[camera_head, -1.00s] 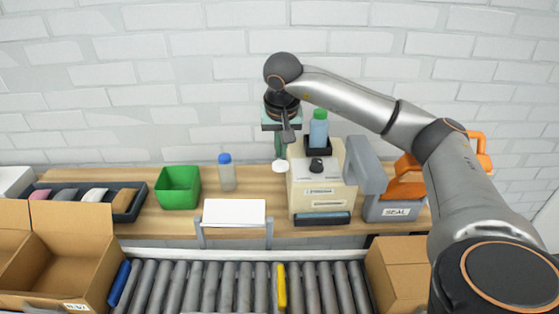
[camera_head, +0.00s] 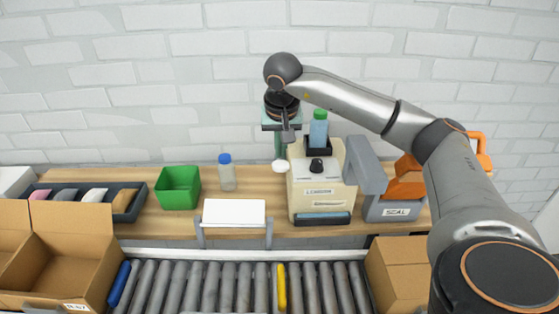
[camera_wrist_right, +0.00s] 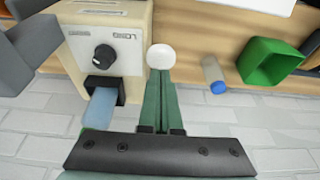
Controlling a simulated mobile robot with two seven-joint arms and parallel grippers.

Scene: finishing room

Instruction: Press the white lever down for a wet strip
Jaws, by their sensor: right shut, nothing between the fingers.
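The white lever's round knob (camera_head: 279,163) shows at the left side of a cream dispenser (camera_head: 318,198) with a black dial. It also shows in the right wrist view (camera_wrist_right: 161,56), just beyond the fingertips. My right gripper (camera_head: 279,152) points down above the knob. Its green fingers (camera_wrist_right: 160,80) are shut and empty. In the wrist view the tips overlap the knob's edge; I cannot tell whether they touch. The lever's arm is hidden. A blue bottle with a green cap (camera_head: 318,128) stands in the dispenser's black holder. My left gripper is not in view.
A grey sealer (camera_head: 398,210) stands to the right of the dispenser. A white sheet on a stand (camera_head: 233,212), a blue-capped bottle (camera_head: 227,174) and a green bin (camera_head: 178,188) are to the left. A roller conveyor (camera_head: 215,287) with cartons runs in front.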

